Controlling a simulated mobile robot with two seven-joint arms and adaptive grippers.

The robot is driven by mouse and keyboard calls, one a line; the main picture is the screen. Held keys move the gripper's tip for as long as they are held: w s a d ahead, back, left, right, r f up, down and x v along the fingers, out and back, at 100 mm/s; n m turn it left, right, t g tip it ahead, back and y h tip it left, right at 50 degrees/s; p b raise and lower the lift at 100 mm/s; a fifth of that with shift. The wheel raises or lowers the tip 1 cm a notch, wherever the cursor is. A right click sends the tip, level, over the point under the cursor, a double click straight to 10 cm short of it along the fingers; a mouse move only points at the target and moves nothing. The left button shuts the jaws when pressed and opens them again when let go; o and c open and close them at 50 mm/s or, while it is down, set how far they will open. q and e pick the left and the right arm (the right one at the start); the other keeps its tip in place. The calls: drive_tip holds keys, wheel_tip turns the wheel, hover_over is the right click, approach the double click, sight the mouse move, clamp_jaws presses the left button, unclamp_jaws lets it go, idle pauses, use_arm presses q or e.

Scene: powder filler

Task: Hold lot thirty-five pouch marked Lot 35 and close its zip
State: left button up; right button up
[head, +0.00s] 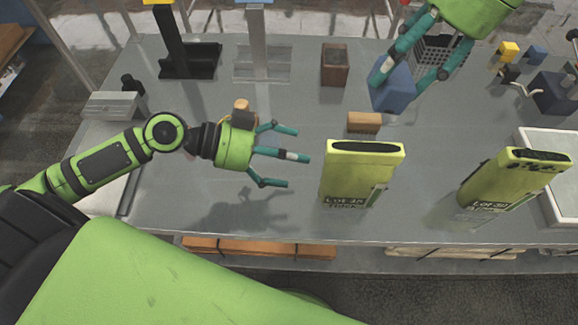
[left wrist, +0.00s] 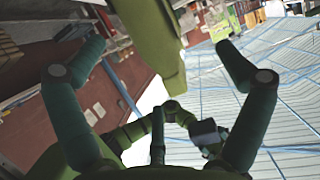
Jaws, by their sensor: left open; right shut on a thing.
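Two yellow-green pouches stand upright on the grey bench in the head view. The nearer-to-centre pouch (head: 352,172) has a dark top opening and a label that looks like Lot 35, though the last digit is blurred. The other pouch (head: 510,180) stands at the right, tilted in the picture, with a label like Lot 30. My left gripper (head: 290,157) is open and empty, just left of the first pouch and apart from it. A yellow-green surface (left wrist: 150,40) shows between its fingers in the left wrist view. My right gripper (head: 405,88) is shut on a blue block (head: 393,92).
Behind the first pouch lies a small orange-brown block (head: 364,122). A brown box (head: 335,64) and stands (head: 187,62) are at the back. A dark basket (head: 436,50) is behind my right gripper. A white tray (head: 540,135) is at the right. The bench's front left is clear.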

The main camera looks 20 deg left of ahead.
sight(342, 184)
use_arm(q)
drive_tip(key=shift+g, duration=0.4)
drive_tip(key=x, duration=0.4)
drive_tip(key=s+f+x, duration=0.1)
drive_tip(key=x, duration=0.7)
drive_tip(key=shift+s+d+f, duration=0.25)
drive_tip(key=shift+s+f, duration=0.1)
drive_tip(key=c, duration=1.3)
drive_tip(key=o, duration=0.9)
drive_tip(key=shift+o, duration=0.2)
drive_tip(key=shift+a, duration=0.2)
drive_tip(key=shift+s+a+r, duration=0.2)
drive_tip(key=shift+a+r, duration=0.05)
drive_tip(key=shift+a, duration=0.1)
use_arm(e)
drive_tip(key=shift+f, duration=0.15)
use_arm(q)
drive_tip(key=shift+w+d+f+b, duration=0.1)
drive_tip(key=shift+d+b, duration=0.1)
drive_tip(key=shift+b, duration=0.1)
use_arm(e)
drive_tip(key=shift+f, duration=0.1)
